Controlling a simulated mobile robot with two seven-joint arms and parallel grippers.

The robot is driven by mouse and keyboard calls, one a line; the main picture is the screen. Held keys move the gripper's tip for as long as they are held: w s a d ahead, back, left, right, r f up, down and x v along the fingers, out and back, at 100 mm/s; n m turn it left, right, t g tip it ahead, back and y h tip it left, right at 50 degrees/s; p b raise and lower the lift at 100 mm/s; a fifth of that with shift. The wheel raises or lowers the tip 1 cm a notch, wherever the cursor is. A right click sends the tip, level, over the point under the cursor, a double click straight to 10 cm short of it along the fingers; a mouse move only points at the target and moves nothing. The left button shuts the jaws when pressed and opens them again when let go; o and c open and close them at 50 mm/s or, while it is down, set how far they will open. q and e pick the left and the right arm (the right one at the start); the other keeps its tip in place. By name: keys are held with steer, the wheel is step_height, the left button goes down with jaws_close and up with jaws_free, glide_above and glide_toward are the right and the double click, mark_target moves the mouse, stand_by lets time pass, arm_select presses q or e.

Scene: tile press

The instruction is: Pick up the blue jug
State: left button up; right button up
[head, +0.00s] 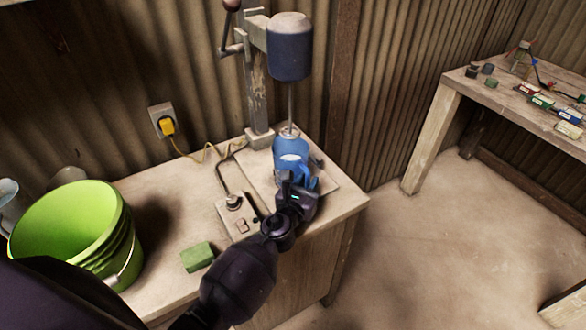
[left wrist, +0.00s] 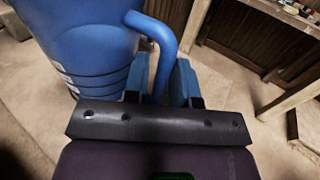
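The blue jug (head: 291,152) stands upright on the base plate of the mixer stand at the bench's right end. The mixer's thin shaft comes down into its top. In the left wrist view the jug (left wrist: 85,35) fills the upper left, and its curved handle (left wrist: 163,50) reaches down between my fingers. My left gripper (head: 300,188) is at the jug's near right side. In the left wrist view its two blue fingertips (left wrist: 160,82) lie close on both sides of the handle and look shut on it. The handle's lower end is hidden. My right gripper is not in view.
The mixer (head: 289,45) hangs above the jug on a post. A switch box (head: 240,222), a green block (head: 197,256) and a green bucket (head: 75,225) are on the bench to the left. A second table (head: 510,100) stands at right. The floor between is clear.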

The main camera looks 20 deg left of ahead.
arm_select(q)
steer(key=shift+c, duration=0.2)
jaws_close()
steer(key=shift+r, duration=0.15)
